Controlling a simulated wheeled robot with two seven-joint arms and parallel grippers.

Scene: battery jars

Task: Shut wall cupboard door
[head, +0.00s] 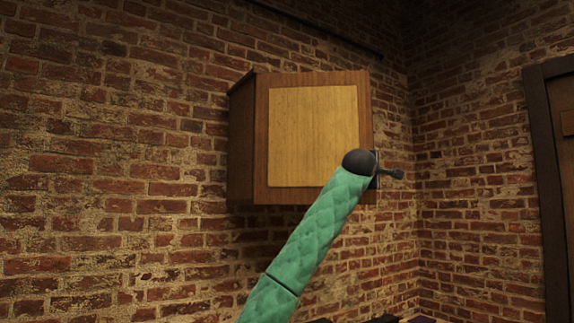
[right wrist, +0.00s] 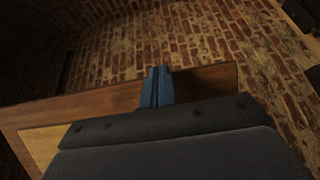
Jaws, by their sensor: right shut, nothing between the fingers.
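The wall cupboard (head: 240,145) hangs on the brick wall in the head view. Its door (head: 312,135) has a brown wooden frame around a yellow panel and faces me. Whether a gap remains between door and cupboard body is hard to tell from here. My right arm reaches up across the door's lower right corner. In the right wrist view my right gripper (right wrist: 158,86) has its blue fingers together and empty, against or just in front of a brown wooden board (right wrist: 75,108). Contact is not clear. My left gripper is out of view.
A dark wooden door frame (head: 545,190) stands at the right on the adjoining brick wall. The brick wall left of the cupboard is bare. Dark objects show at the bottom edge of the head view, mostly cut off.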

